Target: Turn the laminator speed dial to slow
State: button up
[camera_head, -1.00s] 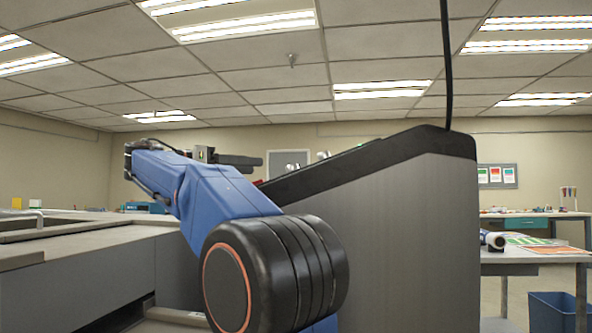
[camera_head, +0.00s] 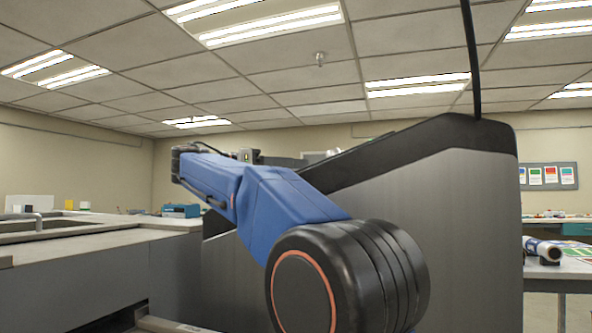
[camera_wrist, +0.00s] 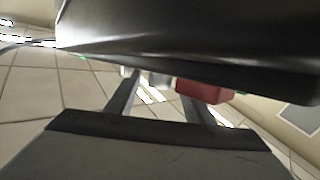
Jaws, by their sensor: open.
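The laminator (camera_head: 440,205) stands at right of centre in the head view, a grey housing with a sloping black top. Its dial face is turned away there; a small pale knob (camera_head: 333,152) shows just above the black edge. In the wrist view the dark panel (camera_wrist: 200,35) fills the top, with a red block-like control (camera_wrist: 205,91) and a silvery knob-like part (camera_wrist: 160,82) under its edge. My gripper (camera_wrist: 157,92) is open, its fingers reaching toward these parts. Whether a finger touches them cannot be told. The dial's marks are not visible.
A table with a white roll (camera_head: 542,247) is at right. A black cable (camera_head: 472,60) rises from the laminator top.

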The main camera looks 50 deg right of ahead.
jog(key=c, duration=1)
jog(key=shift+c, duration=0.2)
jog(key=shift+s+n+t, duration=0.1)
jog(key=shift+n+t, duration=0.3)
jog(key=n+t, duration=0.4)
jog(key=t, duration=0.1)
jog(key=s+n+t, duration=0.1)
jog(key=n+t, duration=0.1)
jog(key=shift+a+r+t+h, duration=0.1)
jog(key=shift+r+t+h, duration=0.1)
jog(key=shift+t+h, duration=0.1)
jog(key=n+t+y, duration=0.1)
jog(key=t, duration=0.1)
jog(key=n+t+y, duration=0.1)
jog(key=n+t, duration=0.1)
jog(key=n+t+y, duration=0.1)
jog(key=n+t, duration=0.1)
jog(key=shift+s+r, duration=0.15)
jog(key=shift+s, duration=0.15)
jog(key=shift+n+t+y, duration=0.3)
jog(key=shift+n+y, duration=0.1)
jog(key=shift+n, duration=0.1)
jog(key=o, duration=1)
jog(key=shift+o, duration=0.2)
